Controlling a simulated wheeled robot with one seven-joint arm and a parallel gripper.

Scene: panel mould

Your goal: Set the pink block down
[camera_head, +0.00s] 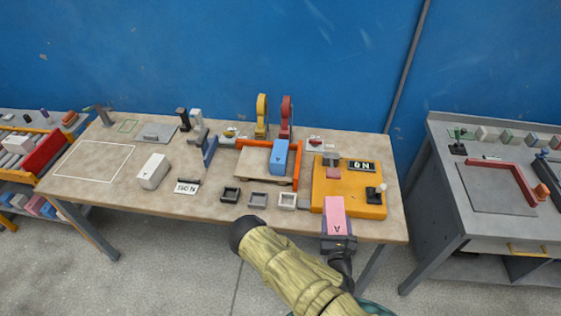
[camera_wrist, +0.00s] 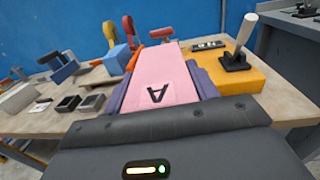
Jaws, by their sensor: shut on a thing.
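In the head view the block overlaps the front edge of the orange-yellow panel (camera_head: 325,188). How high it is above the panel or table cannot be told. The block hides part of the panel in the wrist view.
A blue block (camera_head: 279,157) stands by an orange frame (camera_head: 297,170). Small open trays (camera_head: 258,199) line the front edge. A white block (camera_head: 153,171) sits left. The white-outlined area (camera_head: 95,161) is clear.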

